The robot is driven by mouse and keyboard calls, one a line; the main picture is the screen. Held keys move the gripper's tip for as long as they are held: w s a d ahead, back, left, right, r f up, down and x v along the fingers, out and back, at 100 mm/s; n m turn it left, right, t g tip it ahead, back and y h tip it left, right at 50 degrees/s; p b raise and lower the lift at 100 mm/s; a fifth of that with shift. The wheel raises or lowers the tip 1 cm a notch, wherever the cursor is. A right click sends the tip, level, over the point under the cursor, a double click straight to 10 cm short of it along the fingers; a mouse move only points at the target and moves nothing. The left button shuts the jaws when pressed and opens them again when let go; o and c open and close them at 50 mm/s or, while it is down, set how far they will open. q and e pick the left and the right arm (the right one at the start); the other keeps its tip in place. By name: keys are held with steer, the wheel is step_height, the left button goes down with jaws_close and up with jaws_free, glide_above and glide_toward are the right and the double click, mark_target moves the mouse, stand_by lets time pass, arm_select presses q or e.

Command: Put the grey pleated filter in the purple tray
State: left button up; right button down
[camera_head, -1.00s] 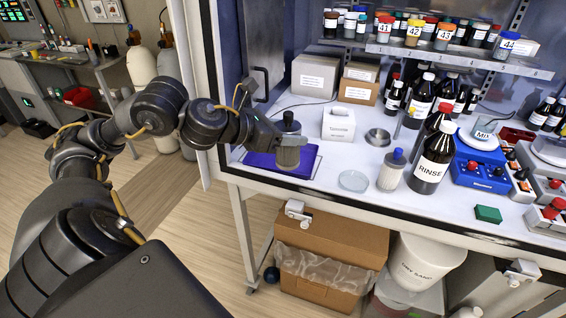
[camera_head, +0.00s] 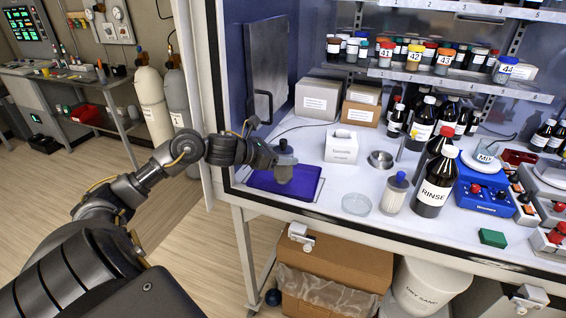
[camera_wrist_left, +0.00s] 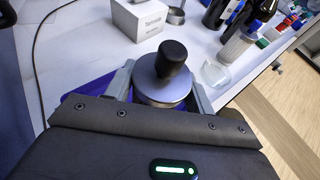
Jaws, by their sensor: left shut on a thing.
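The grey pleated filter (camera_head: 282,174), with a dark knob on its grey cap, is upright in my left gripper (camera_head: 281,161). The wrist view shows its cap and knob (camera_wrist_left: 170,70) between the two fingers (camera_wrist_left: 164,92). The purple tray (camera_head: 310,187) lies flat at the left front of the white worktop. The filter is over the middle of the tray; I cannot tell whether its base touches the tray floor. In the wrist view a strip of the tray (camera_wrist_left: 72,108) shows left of the fingers. My right gripper is not in view.
A second pleated filter with a blue cap (camera_head: 396,193) stands to the right, past a glass dish (camera_head: 356,204). A white wipes box (camera_head: 341,147) is behind the tray. The RINSE bottle (camera_head: 433,185) stands further right.

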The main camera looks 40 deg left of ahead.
arm_select(q)
steer(key=shift+w+a+f, duration=0.2)
steer(key=shift+w+f, duration=0.05)
steer(key=shift+f, duration=0.15)
step_height(320, 180, down, 3)
steer(key=shift+a+r+p, duration=0.1)
steer(key=shift+p, duration=0.95)
steer(key=shift+f, duration=0.2)
steer(key=shift+f+b, duration=0.2)
steer(key=shift+b, duration=0.15)
steer(key=o, duration=1)
steer(key=shift+o, duration=0.2)
steer(key=shift+r, duration=0.1)
